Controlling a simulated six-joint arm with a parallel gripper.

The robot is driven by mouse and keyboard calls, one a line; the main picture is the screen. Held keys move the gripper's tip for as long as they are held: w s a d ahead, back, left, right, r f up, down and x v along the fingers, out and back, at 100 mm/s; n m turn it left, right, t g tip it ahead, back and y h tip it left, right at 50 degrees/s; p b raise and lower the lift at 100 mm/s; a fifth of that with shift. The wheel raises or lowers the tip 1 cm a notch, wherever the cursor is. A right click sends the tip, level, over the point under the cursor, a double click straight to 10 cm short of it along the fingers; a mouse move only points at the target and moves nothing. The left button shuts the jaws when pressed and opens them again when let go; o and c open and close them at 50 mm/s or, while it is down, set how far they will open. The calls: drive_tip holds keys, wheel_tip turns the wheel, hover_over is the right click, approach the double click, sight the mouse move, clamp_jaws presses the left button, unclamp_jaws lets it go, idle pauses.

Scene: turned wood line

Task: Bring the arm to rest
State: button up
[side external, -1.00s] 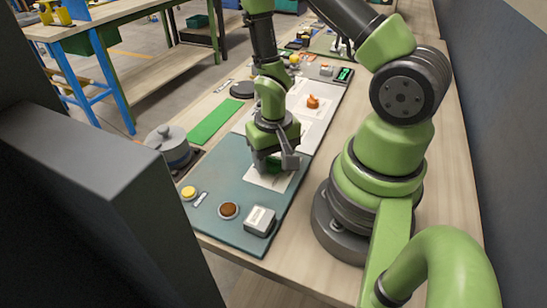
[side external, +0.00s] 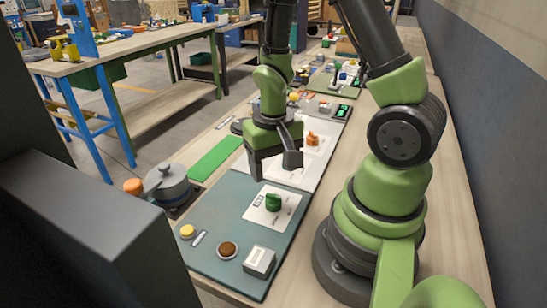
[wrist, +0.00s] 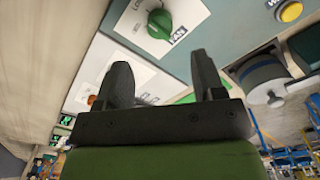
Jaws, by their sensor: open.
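My gripper (side external: 273,165) is open and empty, raised above the bench with its fingers pointing down. It is just behind and above a green knob (side external: 273,202), apart from it. The knob stands on a white plate (side external: 289,199) on a teal panel (side external: 215,213). In the wrist view my two fingers (wrist: 160,72) are spread with nothing between them. The green knob (wrist: 159,24) shows beyond them, with the word FAN and a partly cut-off LOW printed on its plate.
A grey lidded pot (side external: 167,184) stands left of the panel. A yellow button (side external: 187,231), a brown round piece (side external: 228,248) and a pale box (side external: 260,261) sit at the panel's front. An orange piece (side external: 311,138) stands on a white panel behind. Air around the gripper is clear.

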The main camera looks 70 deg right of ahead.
drive_tip(key=shift+r, duration=0.75)
drive_tip(key=shift+r, duration=0.1)
drive_tip(key=s+a+r+n+t+y, duration=0.1)
drive_tip(key=s+a+r+n+t, duration=0.1)
drive_tip(key=r, duration=0.7)
drive_tip(key=s+a+r+n+t+y, duration=0.1)
drive_tip(key=s+a+r+t, duration=0.2)
drive_tip(key=r, duration=0.7)
drive_tip(key=a+t, duration=0.2)
drive_tip(key=shift+a+r+n, duration=0.25)
drive_tip(key=shift+a+n, duration=0.15)
drive_tip(key=shift+s, duration=0.1)
